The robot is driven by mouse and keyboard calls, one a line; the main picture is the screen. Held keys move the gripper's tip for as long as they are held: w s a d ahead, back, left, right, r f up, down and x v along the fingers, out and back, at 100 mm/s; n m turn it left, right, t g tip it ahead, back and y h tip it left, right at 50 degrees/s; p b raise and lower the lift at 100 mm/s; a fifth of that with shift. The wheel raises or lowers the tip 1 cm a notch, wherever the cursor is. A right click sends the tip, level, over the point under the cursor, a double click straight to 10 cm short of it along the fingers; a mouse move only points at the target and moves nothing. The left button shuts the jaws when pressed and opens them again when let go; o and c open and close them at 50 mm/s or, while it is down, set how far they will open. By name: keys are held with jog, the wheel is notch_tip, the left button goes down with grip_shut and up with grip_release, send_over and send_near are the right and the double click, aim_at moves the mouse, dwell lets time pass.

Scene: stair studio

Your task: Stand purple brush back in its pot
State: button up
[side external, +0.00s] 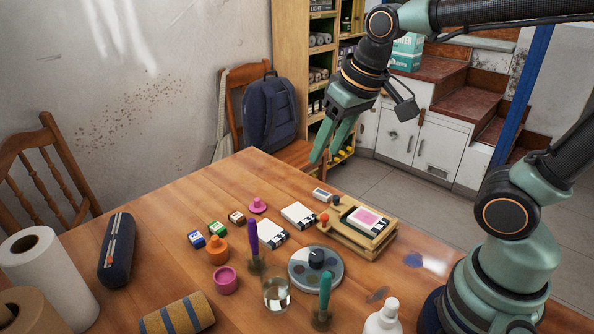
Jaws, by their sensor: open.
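The purple brush (252,236) stands upright near the middle of the table, its handle up. Its lower end meets a small dark base (257,265); I cannot tell whether that is a pot. A pink pot-like cup (225,281) stands to its left and nearer the camera, apart from it. A similar green-handled brush (325,289) stands upright over another dark base at the front. My gripper (328,154) is open and empty, pointing down, high beyond the table's far edge in the picture, well away from the purple brush.
A glass of water (276,294) and a round paint palette (316,265) stand right of the purple brush. An orange pot (217,250) is to its left, white cards (272,233) behind. A wooden press (358,228) lies further right.

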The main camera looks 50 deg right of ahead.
jog(key=shift+n+t, duration=0.4)
jog(key=shift+t, duration=0.3)
jog(key=s+d, duration=0.2)
jog(key=s, duration=0.1)
jog(key=shift+d+f, duration=0.15)
jog(key=shift+d, duration=0.25)
